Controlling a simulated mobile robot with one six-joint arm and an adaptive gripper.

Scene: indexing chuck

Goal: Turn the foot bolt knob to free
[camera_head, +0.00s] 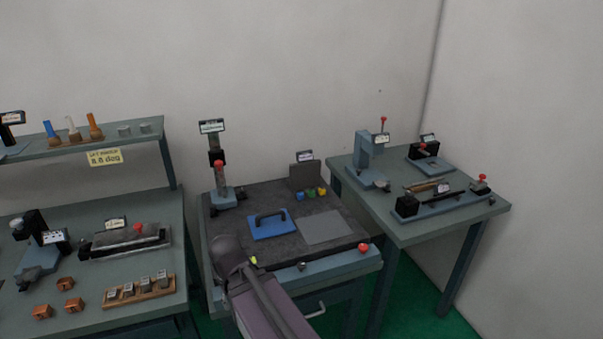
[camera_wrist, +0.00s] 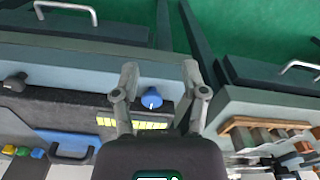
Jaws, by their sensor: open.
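A round blue knob (camera_wrist: 151,99) with a white pointer line sits on the front edge of the middle bench, and I take it for the foot bolt knob. A yellow-green marked strip (camera_wrist: 112,122) lies beside it; its lettering is too small to read. In the wrist view my gripper (camera_wrist: 160,72) is open, with one finger on each side of the knob in the picture. I see no contact, and the gap in depth is unclear. In the head view my arm hides the knob and my fingers; only a bit of the yellow-green strip (camera_head: 253,261) shows.
The middle bench's front also carries a dark knob (camera_head: 302,266) and a red knob (camera_head: 363,248). A blue plate with a handle (camera_head: 270,224) lies on its dark top. Side benches with fixtures stand left (camera_head: 150,325) and right (camera_head: 410,235). A drawer handle (camera_wrist: 65,10) juts out below.

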